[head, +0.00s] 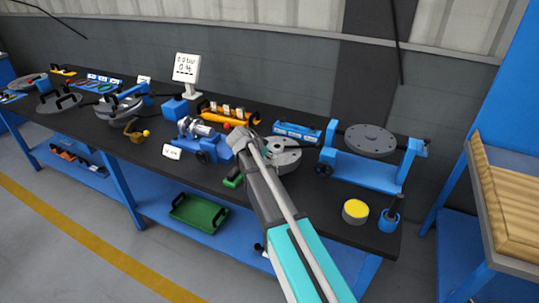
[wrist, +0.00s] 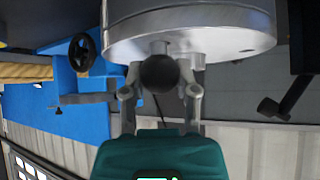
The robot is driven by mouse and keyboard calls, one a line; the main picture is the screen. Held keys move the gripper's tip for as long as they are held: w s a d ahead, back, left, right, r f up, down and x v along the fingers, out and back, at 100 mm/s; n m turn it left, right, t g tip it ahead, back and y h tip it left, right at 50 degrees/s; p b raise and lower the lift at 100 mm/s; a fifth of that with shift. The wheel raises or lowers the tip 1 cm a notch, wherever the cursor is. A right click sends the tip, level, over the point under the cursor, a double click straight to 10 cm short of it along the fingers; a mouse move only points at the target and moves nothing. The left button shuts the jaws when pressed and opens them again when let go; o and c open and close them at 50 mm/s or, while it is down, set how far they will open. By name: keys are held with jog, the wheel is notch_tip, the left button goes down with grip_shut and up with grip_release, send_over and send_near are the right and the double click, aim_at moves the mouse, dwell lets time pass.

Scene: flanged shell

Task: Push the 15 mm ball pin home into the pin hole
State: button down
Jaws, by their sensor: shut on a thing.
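In the wrist view, my gripper (wrist: 160,80) has its two grey fingers on either side of a dark round ball, the head of the ball pin (wrist: 159,73). It is shut on this head. A short grey shank shows between the ball and the side of the round metal flanged shell (wrist: 200,38). The pin points at the shell and appears to meet its rim; I cannot tell how deep it sits. The pin hole is hidden behind the pin. In the head view, the shell (head: 286,158) sits on the bench beside the end of my arm, which hides the pin.
The black bench (head: 325,205) is crowded. A blue stand with a grey disc (head: 370,140) is right of the shell, and a blue fixture (head: 200,145) is left. A yellow-topped can (head: 355,211) stands near the front edge. A green tray (head: 198,213) is on the lower shelf.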

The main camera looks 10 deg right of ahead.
jog(key=shift+f, duration=0.1)
jog(key=shift+c, duration=1.4)
grip_release()
notch_tip(320, 180, up, 12)
jog(key=p, duration=1.1)
jog(key=shift+f, duration=0.25)
